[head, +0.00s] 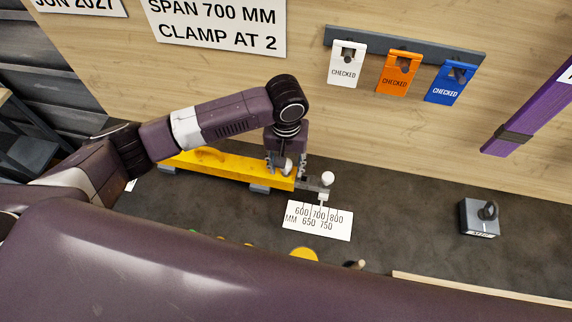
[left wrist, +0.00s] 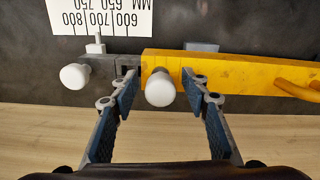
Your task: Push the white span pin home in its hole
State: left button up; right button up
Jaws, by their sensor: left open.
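A white round knob, seemingly the white span pin (left wrist: 160,88), stands on the yellow beam (left wrist: 225,70) near its grey end. My left gripper (head: 286,166) is open, its two fingers on either side of this knob in the left wrist view (left wrist: 160,85). A second white knob (left wrist: 75,76) sits on the grey slide (left wrist: 103,68) beyond the beam's end. The slide's pointer stands at 700 on the white scale (head: 318,220). My right gripper is not in view.
A wall sign (head: 215,25) reads "SPAN 700 MM CLAMP AT 2". White, orange and blue "CHECKED" tags (head: 398,72) hang on a grey rail. A grey box with a black knob (head: 480,217) stands at the right. The dark bench between scale and box is clear.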

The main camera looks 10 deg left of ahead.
pick_arm(q)
notch_tip(320, 180, up, 12)
dwell(0.5)
dwell(0.5)
